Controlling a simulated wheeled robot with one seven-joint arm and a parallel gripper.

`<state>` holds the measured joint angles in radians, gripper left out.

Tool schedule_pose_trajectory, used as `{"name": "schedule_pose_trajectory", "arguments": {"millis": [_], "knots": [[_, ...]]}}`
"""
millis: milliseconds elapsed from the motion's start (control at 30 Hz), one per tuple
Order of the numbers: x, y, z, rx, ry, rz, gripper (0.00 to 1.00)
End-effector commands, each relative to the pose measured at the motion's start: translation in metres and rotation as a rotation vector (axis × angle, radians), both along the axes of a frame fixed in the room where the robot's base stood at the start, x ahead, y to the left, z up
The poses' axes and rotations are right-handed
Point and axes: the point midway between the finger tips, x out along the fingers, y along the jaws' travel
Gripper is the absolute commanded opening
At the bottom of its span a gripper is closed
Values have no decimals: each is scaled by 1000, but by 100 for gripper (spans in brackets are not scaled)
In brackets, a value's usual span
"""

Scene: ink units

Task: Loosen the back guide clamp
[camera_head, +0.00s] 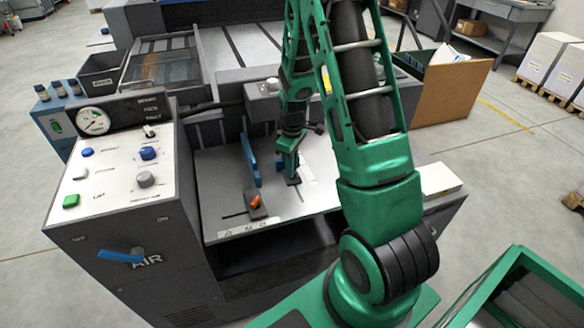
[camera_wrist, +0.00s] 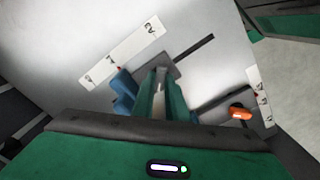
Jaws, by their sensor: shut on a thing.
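My gripper (camera_head: 291,172) points down at the feed table (camera_head: 322,155), over the back guide clamp (camera_head: 294,181). In the wrist view my gripper's fingers (camera_wrist: 160,94) are closed on the back clamp, whose dark base (camera_wrist: 176,68) shows around the fingertips. Its knob is hidden between the fingers. The front clamp (camera_head: 257,206) has an orange knob, which also shows in the wrist view (camera_wrist: 240,113), to the right of the fingers. A blue guide (camera_head: 250,160) stands on the table to the left of my gripper; it also shows in the wrist view (camera_wrist: 123,92).
A control panel (camera_head: 120,168) with a gauge, several knobs and a blue AIR lever (camera_head: 120,256) stands at the left. Size labels (camera_wrist: 124,54) lie along the table; dark slots (camera_wrist: 195,48) run across it. A cardboard box (camera_head: 445,92) stands behind at the right.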

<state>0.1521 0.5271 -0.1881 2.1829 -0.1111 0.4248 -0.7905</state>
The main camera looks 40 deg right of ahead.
Motion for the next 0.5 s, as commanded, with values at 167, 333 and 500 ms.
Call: {"name": "schedule_pose_trajectory", "arguments": {"millis": [167,333,500], "knots": [[-3,-7,0,-9,4,-10,0],[-3,-7,0,-11,4,-11,20],[-2,-5,0,-7,3,-8,31]]}}
